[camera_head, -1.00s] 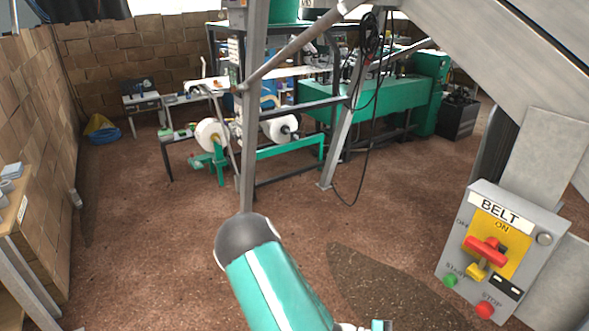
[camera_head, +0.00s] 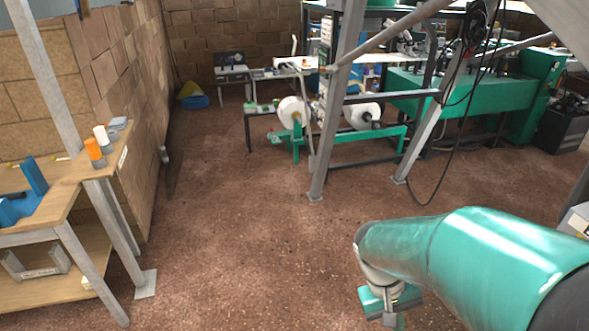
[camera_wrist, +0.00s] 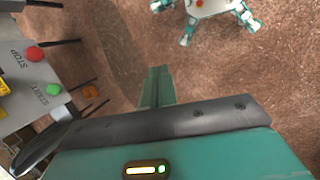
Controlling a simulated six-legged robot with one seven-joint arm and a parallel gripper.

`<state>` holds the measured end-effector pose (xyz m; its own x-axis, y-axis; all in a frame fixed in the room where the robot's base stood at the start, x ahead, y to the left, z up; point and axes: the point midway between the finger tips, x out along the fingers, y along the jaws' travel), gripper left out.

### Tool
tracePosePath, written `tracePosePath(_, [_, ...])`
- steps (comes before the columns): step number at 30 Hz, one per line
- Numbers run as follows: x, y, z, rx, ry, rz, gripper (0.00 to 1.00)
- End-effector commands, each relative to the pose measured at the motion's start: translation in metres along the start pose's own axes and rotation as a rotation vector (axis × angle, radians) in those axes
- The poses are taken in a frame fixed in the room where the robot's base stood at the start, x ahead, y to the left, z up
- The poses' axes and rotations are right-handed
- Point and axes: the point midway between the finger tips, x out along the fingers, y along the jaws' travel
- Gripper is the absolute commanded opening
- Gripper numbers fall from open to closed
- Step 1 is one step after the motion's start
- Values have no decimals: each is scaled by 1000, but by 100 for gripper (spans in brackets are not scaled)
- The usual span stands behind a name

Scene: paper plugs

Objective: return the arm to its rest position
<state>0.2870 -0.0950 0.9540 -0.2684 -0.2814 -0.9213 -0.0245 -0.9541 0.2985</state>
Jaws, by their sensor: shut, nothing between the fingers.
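My arm reaches in from the right edge of the head view, its teal links bent down toward the floor. My gripper (camera_head: 390,306) hangs at its end near the bottom edge, small and partly cut off. In the wrist view my gripper (camera_wrist: 157,86) shows two green fingers pressed together, with nothing between them and brown floor beyond. My own body and legs show at the top of the wrist view.
The grey belt control box (camera_wrist: 35,75), with red STOP and green START buttons, is close at left in the wrist view. A wooden workbench (camera_head: 60,215) stands at left. A green machine frame (camera_head: 350,138) stands at the back. The middle floor is clear.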

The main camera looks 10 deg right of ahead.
Motion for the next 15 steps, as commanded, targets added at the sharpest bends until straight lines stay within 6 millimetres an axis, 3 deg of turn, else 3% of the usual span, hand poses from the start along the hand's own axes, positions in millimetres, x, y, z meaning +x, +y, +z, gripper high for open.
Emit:
tracePosePath(8, [-78, -22, 10, 15, 336, -170, 0])
tracePosePath(15, [-142, -37, 33, 15, 618, -273, 0])
